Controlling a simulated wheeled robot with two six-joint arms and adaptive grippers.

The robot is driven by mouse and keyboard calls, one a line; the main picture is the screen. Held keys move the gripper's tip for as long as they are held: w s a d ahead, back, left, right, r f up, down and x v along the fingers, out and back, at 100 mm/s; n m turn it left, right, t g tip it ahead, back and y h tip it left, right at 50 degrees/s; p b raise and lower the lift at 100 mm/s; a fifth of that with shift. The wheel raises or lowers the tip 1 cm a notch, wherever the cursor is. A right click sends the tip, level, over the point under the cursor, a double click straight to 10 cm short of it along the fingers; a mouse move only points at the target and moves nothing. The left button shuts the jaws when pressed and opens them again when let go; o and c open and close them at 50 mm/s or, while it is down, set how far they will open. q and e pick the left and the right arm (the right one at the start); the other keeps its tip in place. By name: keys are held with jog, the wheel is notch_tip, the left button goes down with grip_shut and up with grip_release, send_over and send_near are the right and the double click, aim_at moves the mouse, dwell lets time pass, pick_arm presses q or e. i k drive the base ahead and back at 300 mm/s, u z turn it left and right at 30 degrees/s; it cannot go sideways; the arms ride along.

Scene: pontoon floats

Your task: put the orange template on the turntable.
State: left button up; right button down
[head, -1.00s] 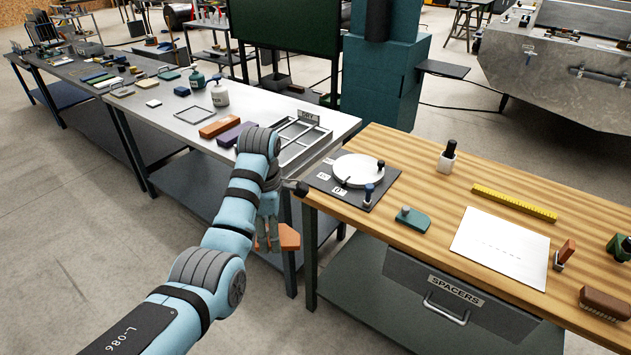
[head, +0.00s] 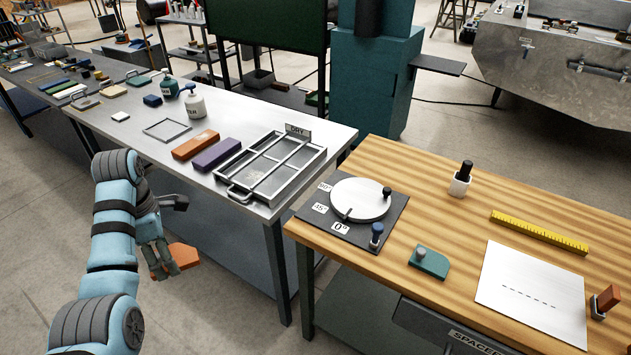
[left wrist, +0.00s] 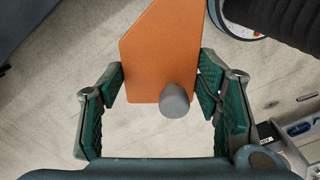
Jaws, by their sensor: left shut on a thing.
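My left gripper (head: 160,262) is shut on the orange template (head: 184,257), holding it over the floor in front of the metal table. In the left wrist view the orange template (left wrist: 162,60) is a flat plate with a slanted corner and a grey knob, between the two green-padded fingers (left wrist: 165,100). The turntable (head: 360,199) is a white disc on a dark base plate with angle labels, at the left end of the wooden bench. It carries no template. The held template is left of the turntable and apart from it. My right gripper is not in view.
A green template (head: 428,262) with a knob lies right of the turntable on the wooden bench (head: 450,220). A blue-topped peg (head: 376,233) stands at the base plate's corner. A wire-sided tray (head: 275,165) marked DRY sits on the metal table, beside purple and orange blocks.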

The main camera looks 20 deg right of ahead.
aim_at(356, 196)
jog(key=z, duration=0.5)
jog(key=i, duration=0.9)
jog(key=z, duration=1.75)
